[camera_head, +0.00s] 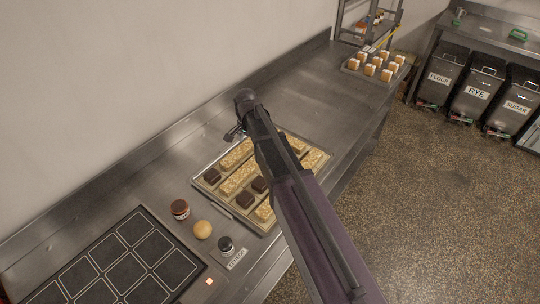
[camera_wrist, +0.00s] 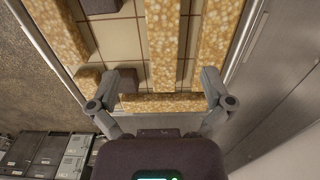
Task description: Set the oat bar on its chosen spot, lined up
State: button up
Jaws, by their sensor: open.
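Several golden oat bars lie in a tray (camera_head: 238,221) on the steel counter, among dark brown cubes (camera_head: 244,200); one long bar (camera_head: 240,178) shows left of my arm. My gripper (camera_head: 236,133) is over the tray's far edge, partly hidden by my arm in the head view. In the wrist view my gripper (camera_wrist: 160,82) is open, with a finger on each side of a crosswise oat bar (camera_wrist: 160,103). I cannot tell whether the fingers touch it. A black mat (camera_head: 118,262) with pale outlined rectangles lies at the lower left. No rectangle is visibly marked as chosen.
A brown-lidded jar (camera_head: 180,209), a round yellowish bun (camera_head: 202,230) and a small dark-topped jar (camera_head: 226,245) stand between mat and tray, near a label (camera_head: 236,260). The wall borders the counter. Small pale-topped cakes (camera_head: 370,69) stand at the far end.

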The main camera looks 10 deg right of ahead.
jog(key=s+d+n, duration=0.8)
jog(key=s+d, duration=0.7)
jog(key=s, duration=0.3)
jog(key=shift+s+n, duration=0.25)
jog(key=shift+n, duration=0.15)
